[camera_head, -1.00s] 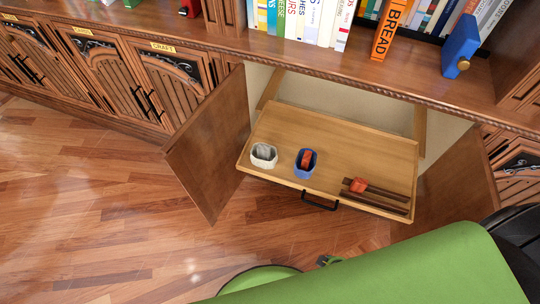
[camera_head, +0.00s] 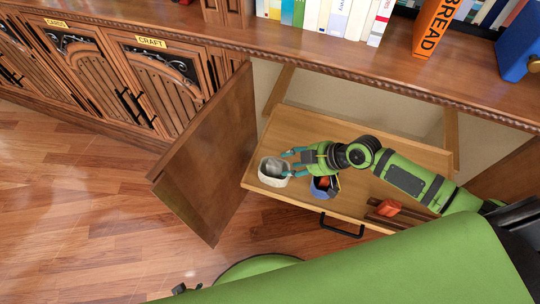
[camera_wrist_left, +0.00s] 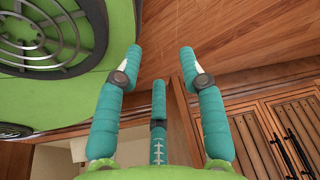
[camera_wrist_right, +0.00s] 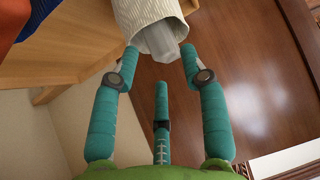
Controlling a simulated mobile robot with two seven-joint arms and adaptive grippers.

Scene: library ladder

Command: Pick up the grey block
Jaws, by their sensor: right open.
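The grey block (camera_head: 273,166) sits inside a white ribbed cup (camera_head: 274,181) at the left end of the pulled-out wooden drawer board. My right gripper (camera_head: 288,164) is open at the cup's right side, with its teal fingertips near the rim. In the right wrist view, the grey block (camera_wrist_right: 161,43) pokes from the mouth of the white cup (camera_wrist_right: 143,14), between and beyond the open fingertips. I cannot tell whether a finger touches the cup. My left gripper (camera_wrist_left: 160,68) is open and empty above the floor in the left wrist view.
A blue cup (camera_head: 319,191) with a red block stands right of the white cup, partly hidden by my right gripper. A red block (camera_head: 388,207) lies by dark rails on the drawer board (camera_head: 345,205). An open cabinet door (camera_head: 207,155) stands close on the left.

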